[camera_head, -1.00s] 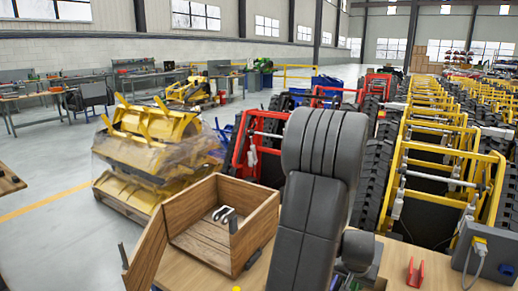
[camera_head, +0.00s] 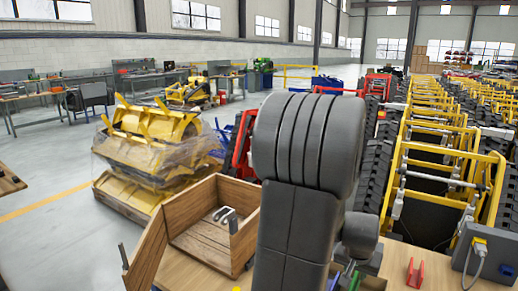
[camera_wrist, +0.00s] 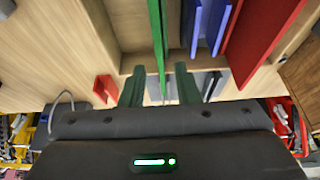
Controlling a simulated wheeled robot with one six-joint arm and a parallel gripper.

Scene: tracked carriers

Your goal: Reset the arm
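My gripper (camera_wrist: 172,90) shows in the wrist view as two dark green fingers standing apart with nothing clearly between them. It is open. Beyond the fingers is a wooden holder (camera_wrist: 128,62) with upright thin plates: a green plate (camera_wrist: 158,38), blue plates (camera_wrist: 205,22) and a red plate (camera_wrist: 258,40). In the head view my grey arm link fills the middle and hides my gripper and most of the holder. Small bits of a blue plate (camera_head: 335,282) and a green plate (camera_head: 354,281) show at its lower right.
On the wooden bench, an open wooden crate (camera_head: 240,243) with a grey metal part (camera_head: 226,216) stands left of my arm. A red bracket (camera_head: 415,273) and a grey box (camera_head: 485,258) with a cable are at right. Yellow-framed tracked carriers (camera_head: 440,160) stand behind.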

